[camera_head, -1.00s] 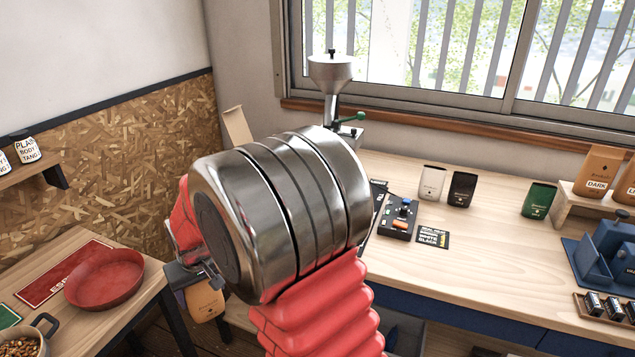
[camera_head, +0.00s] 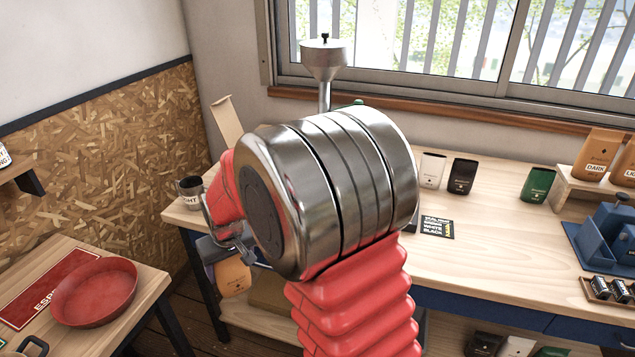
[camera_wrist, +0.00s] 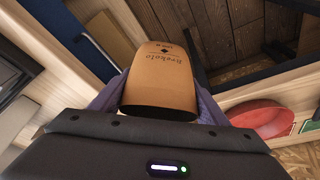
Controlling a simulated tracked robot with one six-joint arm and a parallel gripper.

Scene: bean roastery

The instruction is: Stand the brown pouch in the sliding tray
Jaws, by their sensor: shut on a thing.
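The brown pouch (camera_head: 235,277) is low at the left of my arm in the head view, mostly behind my wrist. It fills the middle of the wrist view (camera_wrist: 160,72), with printed lettering on its face. My gripper (camera_wrist: 160,102) is shut on it, with purple fingers on both sides. In the head view my gripper (camera_head: 228,262) hangs in front of the worktable's left end, below its top, with the pouch's lower part showing. I cannot pick out the sliding tray for certain; my arm hides part of the worktable.
The worktable (camera_head: 490,235) holds white (camera_head: 432,170), black (camera_head: 461,176) and green (camera_head: 538,184) pouches. A red bowl (camera_head: 95,292) sits on the left table. Pouches stand low under the worktable. The wrist view shows a blue panel (camera_wrist: 66,27).

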